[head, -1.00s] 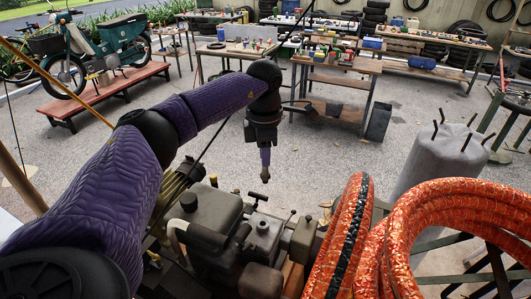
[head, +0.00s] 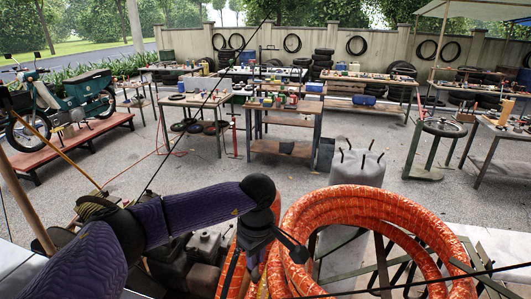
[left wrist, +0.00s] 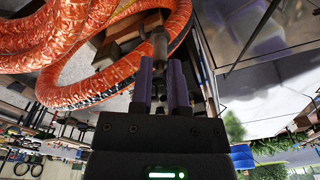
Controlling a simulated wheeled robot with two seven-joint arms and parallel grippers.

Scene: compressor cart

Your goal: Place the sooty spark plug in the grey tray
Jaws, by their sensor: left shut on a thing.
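My left gripper (head: 254,268) is in front of the left side of the orange hose coil in the head view, pointing down. In the left wrist view its purple fingers (left wrist: 162,72) are shut on a small dark metallic piece, which looks like the sooty spark plug (left wrist: 160,43). The plug sticks out past the fingertips; its lower part is hidden between them. I cannot make out the grey tray in either view. My right gripper is not in view.
Orange hose coils (head: 370,215) fill the front right, close beside the left gripper. A dark engine (head: 195,262) lies left of it. A grey cylinder with dark prongs (head: 357,167) stands behind the hose. Cluttered workbenches (head: 285,148) stand farther back across open gravel.

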